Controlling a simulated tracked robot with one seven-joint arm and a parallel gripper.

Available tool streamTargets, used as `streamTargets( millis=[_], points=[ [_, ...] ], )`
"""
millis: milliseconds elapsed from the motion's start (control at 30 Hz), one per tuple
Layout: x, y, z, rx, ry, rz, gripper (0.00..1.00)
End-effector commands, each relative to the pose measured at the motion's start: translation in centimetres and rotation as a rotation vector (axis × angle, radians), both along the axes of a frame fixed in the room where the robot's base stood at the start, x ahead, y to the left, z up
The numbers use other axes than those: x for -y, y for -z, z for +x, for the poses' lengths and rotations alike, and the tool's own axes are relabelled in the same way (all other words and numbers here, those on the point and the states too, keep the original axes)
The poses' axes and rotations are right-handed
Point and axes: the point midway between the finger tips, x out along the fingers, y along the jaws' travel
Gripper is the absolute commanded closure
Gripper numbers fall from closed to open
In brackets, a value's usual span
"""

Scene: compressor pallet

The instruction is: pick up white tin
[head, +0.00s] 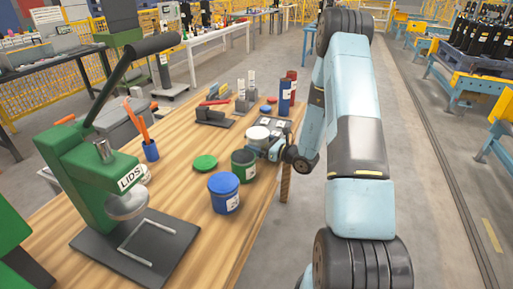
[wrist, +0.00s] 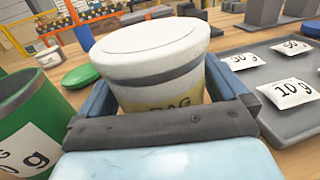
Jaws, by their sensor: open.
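The white tin (head: 258,132) stands upright near the right edge of the wooden table. In the wrist view the white tin (wrist: 155,55) fills the middle, with its pale lid, a dark band and a yellow label partly hidden by my gripper. My gripper (wrist: 163,88) is open, with one blue finger on each side of the tin. It also shows in the head view (head: 268,148), reaching in low from the right. The fingertips are hidden behind the tin, and I cannot tell whether either finger touches it.
A green tin (head: 243,166) stands close by and shows at the left of the wrist view (wrist: 35,125). A blue tin (head: 224,194) is nearer. A grey tray (wrist: 270,67) with labelled packets lies close on the right. The green lid press (head: 90,175) stands at left.

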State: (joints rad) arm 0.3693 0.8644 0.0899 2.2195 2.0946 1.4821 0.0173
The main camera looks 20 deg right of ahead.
Motion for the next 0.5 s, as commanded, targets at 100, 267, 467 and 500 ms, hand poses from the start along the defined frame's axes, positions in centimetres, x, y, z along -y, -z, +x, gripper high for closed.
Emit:
streamTargets(
  millis=[100,267,467,500],
  points=[
    [0.0,0.01,0.01,0.0,0.0,0.0,0.0],
    [0.0,0.01,0.0,0.0,0.0,0.0,0.1],
    [0.0,0.01,0.0,0.0,0.0,0.0,0.29],
    [0.0,0.01,0.0,0.0,0.0,0.0,0.33]
  ],
)
